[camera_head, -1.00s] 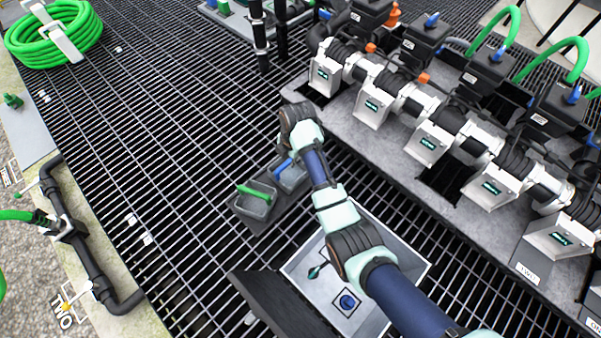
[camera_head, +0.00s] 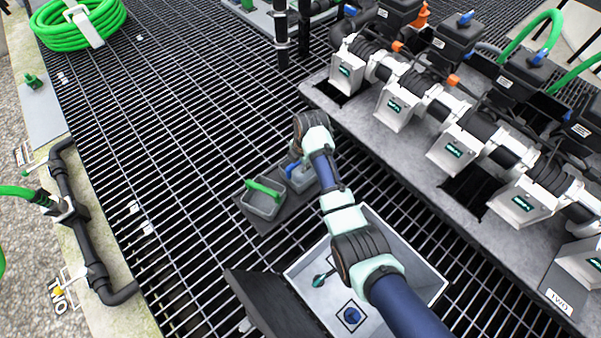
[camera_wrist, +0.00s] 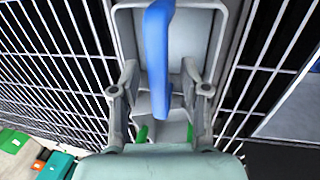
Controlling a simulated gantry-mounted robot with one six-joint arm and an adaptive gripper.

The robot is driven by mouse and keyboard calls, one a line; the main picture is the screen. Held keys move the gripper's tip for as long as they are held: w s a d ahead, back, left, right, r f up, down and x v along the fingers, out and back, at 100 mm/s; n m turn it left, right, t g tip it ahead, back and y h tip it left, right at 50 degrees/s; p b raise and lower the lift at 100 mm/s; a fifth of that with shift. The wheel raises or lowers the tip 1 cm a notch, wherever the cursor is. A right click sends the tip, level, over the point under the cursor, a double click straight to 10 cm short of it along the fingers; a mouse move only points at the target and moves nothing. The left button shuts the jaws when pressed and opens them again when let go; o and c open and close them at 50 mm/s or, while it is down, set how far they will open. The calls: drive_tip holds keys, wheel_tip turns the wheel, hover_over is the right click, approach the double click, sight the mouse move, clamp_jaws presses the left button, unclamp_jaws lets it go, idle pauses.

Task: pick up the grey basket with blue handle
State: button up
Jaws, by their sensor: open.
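The grey basket (camera_wrist: 205,25) with its blue handle (camera_wrist: 158,50) fills the top middle of the wrist view. My gripper (camera_wrist: 159,72) is open, with one finger on each side of the blue handle. I cannot tell whether either finger touches the handle or the basket. In the head view, the basket (camera_head: 301,178) stands on a dark mat on the grating, right of a green-handled basket. My wrist covers part of it there, and the fingers are hard to make out.
The green-handled grey basket (camera_head: 262,204) stands close on the left. An open tote (camera_head: 428,272) with small parts inside lies nearer, under my arm. A valve manifold (camera_head: 420,110) runs along the right.

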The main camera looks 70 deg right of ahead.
clamp_jaws()
idle(0.3)
wheel_tip(320, 180, up, 20)
drive_tip(key=p, duration=1)
